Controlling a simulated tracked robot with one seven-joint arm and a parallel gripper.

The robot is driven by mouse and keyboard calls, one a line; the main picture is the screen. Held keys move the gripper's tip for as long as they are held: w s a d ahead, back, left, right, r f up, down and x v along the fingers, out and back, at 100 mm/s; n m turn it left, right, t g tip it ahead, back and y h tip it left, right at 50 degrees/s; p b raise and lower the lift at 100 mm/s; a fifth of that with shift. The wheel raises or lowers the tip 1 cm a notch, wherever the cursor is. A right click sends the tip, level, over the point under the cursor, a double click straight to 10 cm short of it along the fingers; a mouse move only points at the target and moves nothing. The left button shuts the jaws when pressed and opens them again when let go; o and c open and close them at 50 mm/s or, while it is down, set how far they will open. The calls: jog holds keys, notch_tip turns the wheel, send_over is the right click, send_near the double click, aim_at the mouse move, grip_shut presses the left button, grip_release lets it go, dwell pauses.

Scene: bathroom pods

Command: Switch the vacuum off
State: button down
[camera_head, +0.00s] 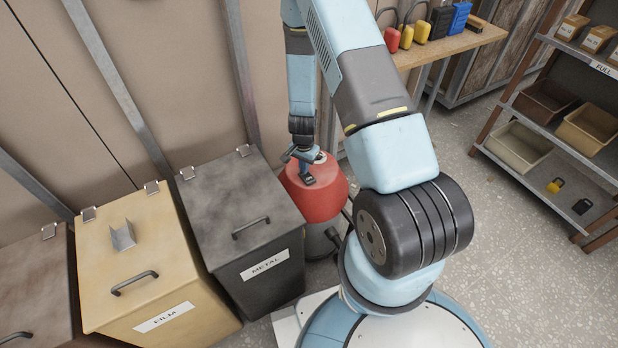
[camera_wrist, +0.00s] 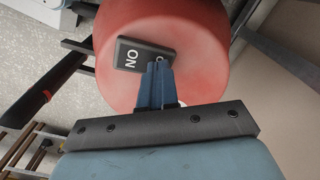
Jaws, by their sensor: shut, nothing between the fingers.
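The vacuum has a red rounded top (camera_head: 325,198) and stands on the floor just right of the metal bin; its red top fills much of the wrist view (camera_wrist: 205,55). On it is a dark switch plate (camera_head: 308,180), also in the wrist view (camera_wrist: 130,55), with white lettering that appears to read ON, turned in the picture. My gripper (camera_head: 300,157) is over the red top. In the wrist view its shut, empty fingers (camera_wrist: 158,68) end at the plate's right part and hide lettering there. I cannot tell whether they touch it.
A grey METAL bin (camera_head: 225,205) and a yellow FILM bin (camera_head: 150,250) stand left of the vacuum, lids shut. A wooden bench (camera_head: 450,45) with coloured items is behind. A shelf rack (camera_head: 560,135) with trays stands right. Speckled floor (camera_head: 520,260) is open at right.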

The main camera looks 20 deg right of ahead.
notch_tip(320, 180, up, 7)
jog(key=shift+f, duration=0.15)
dwell(0.7)
dwell(0.3)
jog(key=s+a+r+n+t+y, duration=0.1)
jog(key=s+r+n, duration=0.15)
jog(key=r, duration=1.35)
jog(key=s+a+r+n+t, duration=0.1)
jog(key=r+n+t, duration=0.15)
jog(key=r, duration=1.35)
jog(key=s+d+r+n+t, duration=0.1)
jog(key=s+r+n, duration=0.1)
jog(key=s+r, duration=0.7)
jog(key=s+d+r+n+t+h, duration=0.1)
jog(key=s+r+n, duration=0.1)
jog(key=s+r, duration=0.7)
jog(key=s, duration=0.3)
jog(key=shift+s+d+n, duration=0.3)
jog(key=shift+d+n, duration=0.1)
